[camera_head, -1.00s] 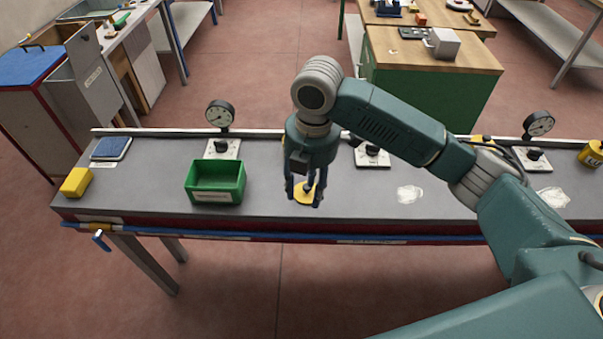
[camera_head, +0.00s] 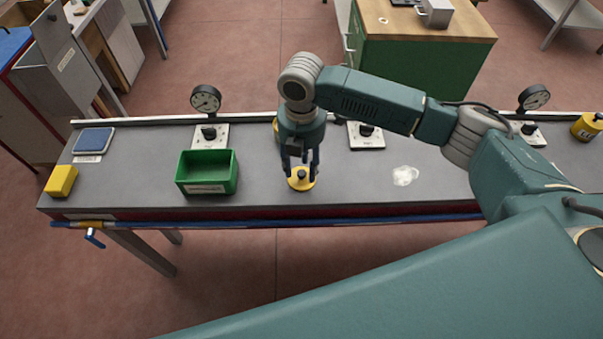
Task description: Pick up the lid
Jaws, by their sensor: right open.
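The lid (camera_head: 301,184) is a yellow disc with a dark blue knob on top, lying flat on the grey bench near its front edge. My right gripper (camera_head: 301,171) points down from above with its fingers open on either side of the knob. Whether the fingers touch the knob cannot be told. Part of the lid's far side is hidden by the gripper. A yellow object (camera_head: 276,126), partly hidden, stands behind my right wrist. My left gripper is not in view.
On the grey bench (camera_head: 345,180), a green bin (camera_head: 208,187), yellow block (camera_head: 61,181) and blue pad (camera_head: 93,139) stand to the left. Dial gauges (camera_head: 206,99) line the back. A crumpled white patch (camera_head: 405,176) lies to the right, with a yellow can (camera_head: 587,126) at far right.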

